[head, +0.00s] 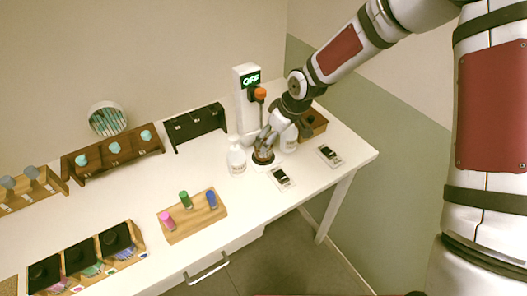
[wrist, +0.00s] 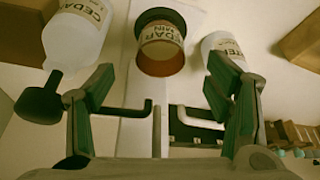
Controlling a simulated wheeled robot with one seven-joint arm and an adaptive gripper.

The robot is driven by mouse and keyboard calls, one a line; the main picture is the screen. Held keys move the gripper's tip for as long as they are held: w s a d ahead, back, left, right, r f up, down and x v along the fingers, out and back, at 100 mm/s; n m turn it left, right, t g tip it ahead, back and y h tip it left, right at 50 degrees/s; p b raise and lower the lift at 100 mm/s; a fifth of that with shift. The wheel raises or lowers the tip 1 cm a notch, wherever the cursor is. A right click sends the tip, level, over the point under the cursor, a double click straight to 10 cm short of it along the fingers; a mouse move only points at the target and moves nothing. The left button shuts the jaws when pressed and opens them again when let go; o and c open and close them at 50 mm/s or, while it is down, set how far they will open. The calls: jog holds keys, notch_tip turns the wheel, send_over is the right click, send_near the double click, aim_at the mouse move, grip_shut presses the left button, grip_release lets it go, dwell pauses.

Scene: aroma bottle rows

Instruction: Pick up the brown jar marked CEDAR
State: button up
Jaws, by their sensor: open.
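The brown jar (wrist: 162,55) with a pale label reading CEDAR MAIN is at the top middle of the wrist view, just beyond the space between the fingertips. My gripper (wrist: 160,80) is open, with one finger on each side of this space and nothing held. In the head view my gripper (head: 265,140) hangs over the brown jar (head: 263,157), partly hiding it.
A white bottle marked CEDAR (wrist: 75,35) and another white bottle (wrist: 222,45) flank the jar closely. A white post with an OFF display (head: 246,90) stands behind. A wooden block with coloured vials (head: 193,217) and two small dark-screened devices (head: 281,178) are in front.

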jog(key=b+x, duration=0.2)
jog(key=x, duration=0.3)
jog(key=shift+f, duration=0.25)
jog(key=shift+r, duration=0.1)
jog(key=c, duration=1.4)
